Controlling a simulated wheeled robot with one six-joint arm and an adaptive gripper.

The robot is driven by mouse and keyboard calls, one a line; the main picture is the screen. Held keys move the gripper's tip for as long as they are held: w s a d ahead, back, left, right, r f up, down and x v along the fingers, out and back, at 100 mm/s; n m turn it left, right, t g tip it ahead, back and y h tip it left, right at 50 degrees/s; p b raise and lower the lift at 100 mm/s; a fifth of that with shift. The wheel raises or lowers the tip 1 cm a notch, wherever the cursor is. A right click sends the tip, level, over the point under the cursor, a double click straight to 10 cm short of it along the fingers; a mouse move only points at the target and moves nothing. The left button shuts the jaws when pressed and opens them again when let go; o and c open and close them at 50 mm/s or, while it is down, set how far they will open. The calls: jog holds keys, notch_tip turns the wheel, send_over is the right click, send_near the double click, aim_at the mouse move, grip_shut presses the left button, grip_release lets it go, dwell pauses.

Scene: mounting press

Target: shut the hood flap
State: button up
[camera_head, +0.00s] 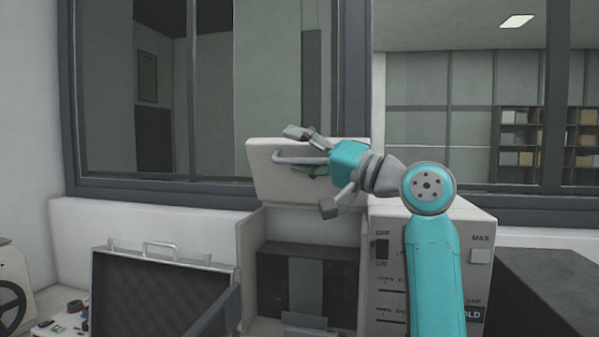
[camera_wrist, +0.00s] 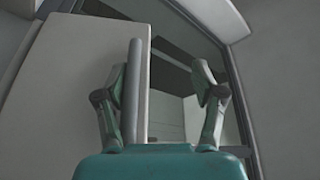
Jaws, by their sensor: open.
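The hood flap (camera_head: 262,185) is a pale panel that stands raised above the press's open front in the head view. Its grey bar handle (camera_head: 283,157) runs across the panel's face. My gripper (camera_head: 301,152) is at the flap, with its fingers apart, one above and one below the handle. In the wrist view the flap (camera_wrist: 65,85) fills the left side. The handle (camera_wrist: 133,90) passes between the fingers of my gripper (camera_wrist: 158,92), closer to the left finger. I cannot tell whether a finger touches it.
The press body (camera_head: 392,215) has a control panel on the right and a dark chamber (camera_head: 290,280) below the flap. An open case (camera_head: 150,290) with dark foam stands at left. A dark box (camera_head: 550,290) is at right. A window is behind.

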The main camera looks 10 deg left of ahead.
jog(key=o, duration=0.3)
jog(key=shift+s+r, duration=0.3)
jog(key=shift+r, duration=0.3)
jog(key=shift+s+r, duration=0.25)
jog(key=shift+r, duration=0.35)
jog(key=shift+w+a+f, duration=0.1)
jog(key=shift+w+f, duration=0.1)
jog(key=shift+f, duration=0.1)
jog(key=shift+d+f, duration=0.1)
jog(key=shift+d, duration=0.25)
jog(key=shift+c, duration=1)
jog(key=shift+o, duration=0.2)
jog(key=shift+v, duration=2.65)
jog(key=shift+s+d, duration=0.45)
jog(key=shift+d, duration=0.15)
jog(key=shift+c, duration=0.9)
jog(key=shift+f+v, duration=0.1)
jog(key=shift+v, duration=1.2)
jog(key=shift+f+v, duration=0.15)
jog(key=shift+v, duration=1.15)
jog(key=shift+w, duration=0.2)
